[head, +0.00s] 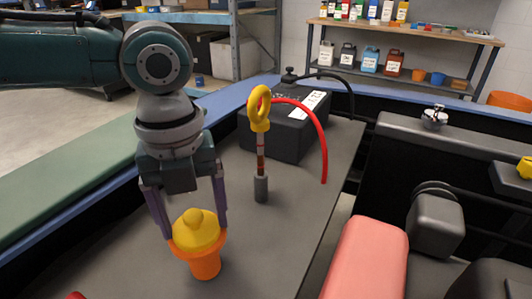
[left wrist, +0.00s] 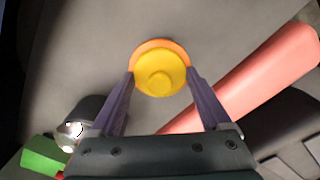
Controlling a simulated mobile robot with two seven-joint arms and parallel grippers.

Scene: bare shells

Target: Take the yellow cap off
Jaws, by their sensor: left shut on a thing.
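The yellow cap (head: 197,231) is a round disc with a raised knob. It sits on the orange filler neck (head: 205,265), and I see no clear gap between them. My left gripper (head: 196,234) comes from above with its two purple fingers on either side of the cap, shut on it. In the left wrist view the cap (left wrist: 160,78) is between the fingertips, with the orange rim (left wrist: 150,45) showing behind it. My right gripper is in neither view.
A yellow-ringed dipstick (head: 260,110) stands upright to the right of my left gripper. Behind it are a black battery (head: 285,125) and a red cable (head: 318,130). A thick pink-red hose (head: 368,262) lies at the front right. Grey surface is bare around the neck.

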